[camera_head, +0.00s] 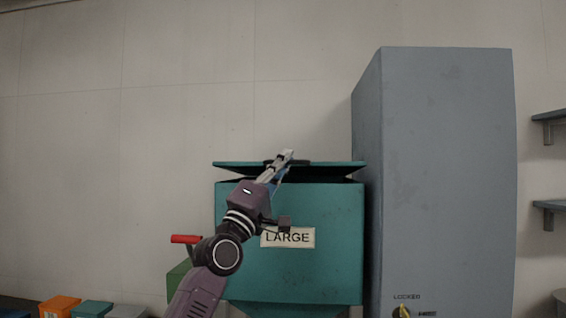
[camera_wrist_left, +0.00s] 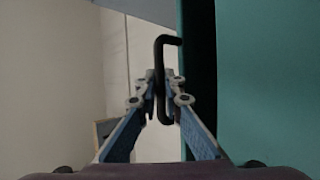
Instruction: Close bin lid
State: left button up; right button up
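The teal bin (camera_head: 290,270) with a "LARGE" label (camera_head: 288,237) stands in the middle of the head view. Its teal lid (camera_head: 232,164) lies nearly level just above the body, with a dark gap under it. In the left wrist view the bin (camera_wrist_left: 270,80) fills the right side, with the dark gap beside the lid edge. My left gripper (camera_head: 285,155) is at the lid's front edge. In the left wrist view its fingertips (camera_wrist_left: 163,88) close on both sides of the black lid handle (camera_wrist_left: 164,45). My right gripper is out of view.
A red handle (camera_head: 186,239) is left of the bin. Small orange and teal boxes (camera_head: 60,305) sit at the lower left. Shelves (camera_head: 549,205) hang at the right.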

pick_arm(q)
jog(key=shift+o, duration=0.9)
jog(key=shift+r, duration=0.1)
jog(key=shift+s, duration=0.1)
jog(key=shift+s+f, duration=0.1)
jog(key=shift+f, duration=0.25)
jog(key=v, duration=1.1)
jog(key=shift+a, duration=0.2)
jog(key=shift+s+f, duration=0.1)
jog(key=shift+s, duration=0.05)
